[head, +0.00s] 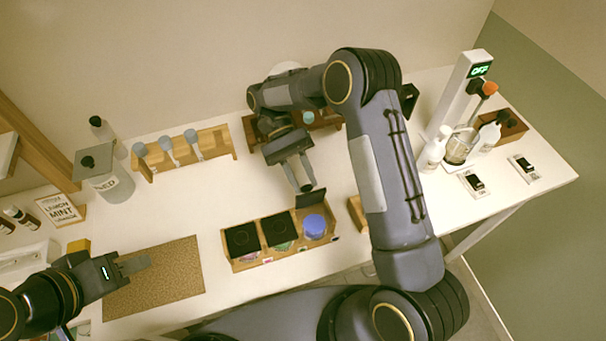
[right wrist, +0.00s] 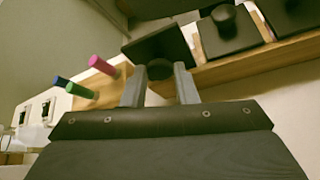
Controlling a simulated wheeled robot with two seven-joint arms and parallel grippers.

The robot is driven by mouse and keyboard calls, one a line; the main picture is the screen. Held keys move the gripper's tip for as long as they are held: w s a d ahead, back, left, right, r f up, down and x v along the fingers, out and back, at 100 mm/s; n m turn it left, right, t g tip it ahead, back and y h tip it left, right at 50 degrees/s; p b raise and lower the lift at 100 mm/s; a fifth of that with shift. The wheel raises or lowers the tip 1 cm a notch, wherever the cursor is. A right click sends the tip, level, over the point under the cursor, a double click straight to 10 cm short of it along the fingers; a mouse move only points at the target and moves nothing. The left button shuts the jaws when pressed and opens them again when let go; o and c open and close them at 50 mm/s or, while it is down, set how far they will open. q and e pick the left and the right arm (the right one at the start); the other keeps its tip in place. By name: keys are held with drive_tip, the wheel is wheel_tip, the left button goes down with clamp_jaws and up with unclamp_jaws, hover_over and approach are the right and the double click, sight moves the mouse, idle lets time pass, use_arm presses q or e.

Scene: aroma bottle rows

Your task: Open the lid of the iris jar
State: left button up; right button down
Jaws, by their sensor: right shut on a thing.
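A wooden rack (head: 282,259) holds three jars in a row. Its right jar (head: 314,226) is uncovered, with a round blue-violet inside; I cannot read its label to confirm it is iris. Its black square lid (head: 311,198) is tilted up at the jar's back edge. My right gripper (head: 303,182) is shut on the lid's knob; in the right wrist view the fingers (right wrist: 159,88) flank the round knob on the tilted lid (right wrist: 160,43). The left jar (head: 242,239) and middle jar (head: 278,228) have black lids on. My left gripper (head: 136,265) is empty over the brown mat.
The brown mat (head: 175,285) lies left of the rack. Behind are a wooden tube holder (head: 213,143) and a grey-lidded container (head: 112,187). A white device (head: 465,90) and bottles stand at the right. Pink, green and blue sticks (right wrist: 100,64) show in the right wrist view.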

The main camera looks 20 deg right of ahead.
drive_tip(key=shift+w+f+g, duration=0.15)
drive_tip(key=shift+f+g, duration=0.05)
drive_tip(key=shift+g, duration=0.1)
drive_tip(key=c, duration=1.1)
unclamp_jaws()
drive_tip(key=shift+c, duration=0.2)
